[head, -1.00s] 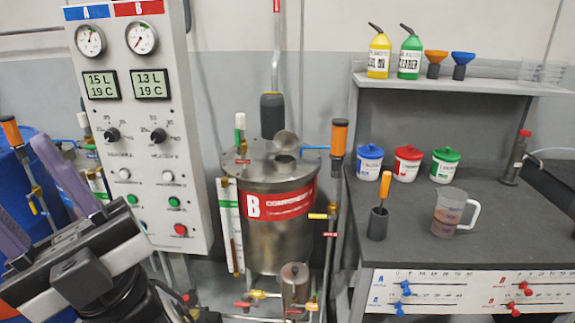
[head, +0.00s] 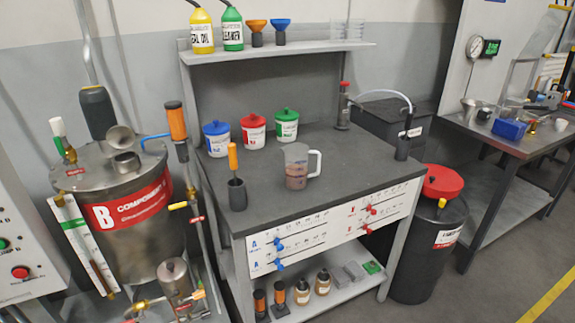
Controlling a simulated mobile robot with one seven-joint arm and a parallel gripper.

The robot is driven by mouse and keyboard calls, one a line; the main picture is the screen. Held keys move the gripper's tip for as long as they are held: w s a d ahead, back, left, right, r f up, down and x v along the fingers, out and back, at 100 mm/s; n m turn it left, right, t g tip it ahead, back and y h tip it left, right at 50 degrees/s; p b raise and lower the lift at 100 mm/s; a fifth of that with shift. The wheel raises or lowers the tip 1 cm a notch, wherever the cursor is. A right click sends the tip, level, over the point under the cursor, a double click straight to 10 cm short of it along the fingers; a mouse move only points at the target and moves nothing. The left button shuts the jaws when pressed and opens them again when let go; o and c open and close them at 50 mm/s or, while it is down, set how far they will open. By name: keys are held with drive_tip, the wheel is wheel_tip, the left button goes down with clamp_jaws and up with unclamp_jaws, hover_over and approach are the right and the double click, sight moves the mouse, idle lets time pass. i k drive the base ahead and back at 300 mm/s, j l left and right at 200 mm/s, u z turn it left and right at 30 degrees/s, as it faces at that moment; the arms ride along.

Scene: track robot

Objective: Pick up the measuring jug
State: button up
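The measuring jug (head: 296,168) is clear, with a white handle on its right side and brownish liquid inside. It stands upright on the dark grey worktop (head: 330,200), right of a dark cup (head: 237,194) holding an orange-handled tool. Nothing touches the jug. My gripper is not in the current head view.
Three lidded tubs, blue (head: 217,138), red (head: 253,131) and green (head: 285,125), stand behind the jug. A shelf (head: 340,45) overhangs the back. A steel tank (head: 135,235) stands left, a black drum (head: 425,255) right. The worktop around and right of the jug is clear.

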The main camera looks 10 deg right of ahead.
sight(296, 155)
drive_tip(key=i+j+z, duration=0.15)
drive_tip(key=i, duration=0.85)
